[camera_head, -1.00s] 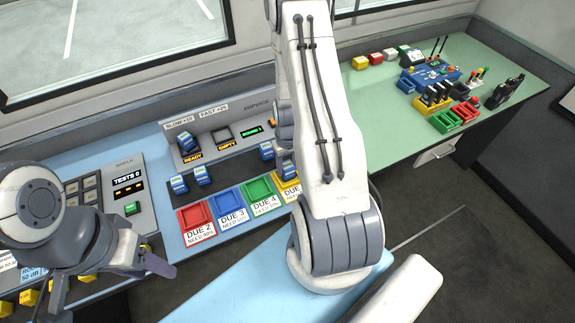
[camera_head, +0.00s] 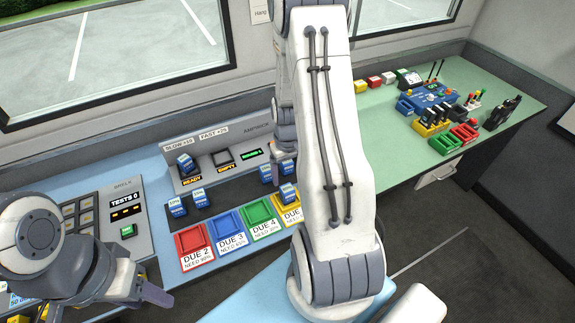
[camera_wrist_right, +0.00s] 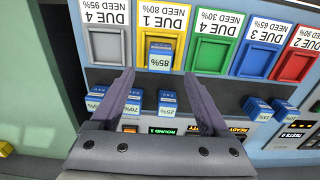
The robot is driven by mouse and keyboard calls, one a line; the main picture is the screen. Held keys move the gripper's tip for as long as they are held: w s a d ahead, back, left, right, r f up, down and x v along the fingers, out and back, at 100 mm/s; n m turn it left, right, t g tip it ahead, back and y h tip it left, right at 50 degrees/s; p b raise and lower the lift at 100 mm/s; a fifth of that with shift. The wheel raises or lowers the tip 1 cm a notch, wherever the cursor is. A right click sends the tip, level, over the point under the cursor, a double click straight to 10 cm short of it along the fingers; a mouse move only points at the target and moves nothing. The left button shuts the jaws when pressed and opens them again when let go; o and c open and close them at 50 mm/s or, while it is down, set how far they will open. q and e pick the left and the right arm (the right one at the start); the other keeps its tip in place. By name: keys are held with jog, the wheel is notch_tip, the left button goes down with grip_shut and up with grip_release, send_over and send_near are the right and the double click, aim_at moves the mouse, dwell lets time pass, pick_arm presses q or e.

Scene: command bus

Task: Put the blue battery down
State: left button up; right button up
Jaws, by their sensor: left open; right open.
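A blue battery with an 85% label (camera_wrist_right: 160,56) stands in the yellow DUE 1 tray (camera_wrist_right: 163,21) in the right wrist view. In the head view this battery (camera_head: 288,193) also shows at the yellow tray (camera_head: 291,214), partly beside my arm. My right gripper (camera_wrist_right: 160,76) is open. Its two fingers are on either side of the battery in the picture, with gaps; the battery appears just beyond the tips. The right gripper (camera_head: 285,148) is partly hidden by my own arm in the head view. My left gripper (camera_head: 110,298) is open and empty at the lower left.
Other blue batteries (camera_head: 177,205) stand in a row behind the trays. The red DUE 2 tray (camera_head: 194,241), blue DUE 3 tray (camera_head: 229,225) and green DUE 4 tray (camera_head: 262,213) are empty. One battery (camera_head: 185,163) sits in the charger's READY bay. A green table (camera_head: 400,150) lies right.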

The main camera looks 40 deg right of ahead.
aim_at(286, 189)
jog(key=shift+r, duration=2.4)
jog(key=s+a+r+n, duration=0.25)
jog(key=a+r, duration=0.25)
jog(key=a, duration=0.6)
jog(key=s+a+r+n, duration=0.1)
jog(key=a+r+n, duration=0.25)
jog(key=a, duration=0.75)
jog(key=s+a+r+n+y, duration=0.1)
jog(key=s+a+r+n, duration=0.2)
jog(key=s+a, duration=0.6)
jog(key=s+r, duration=0.1)
jog(key=s, duration=0.2)
jog(key=shift+s+r+n, duration=0.35)
jog(key=shift+s+n, duration=0.05)
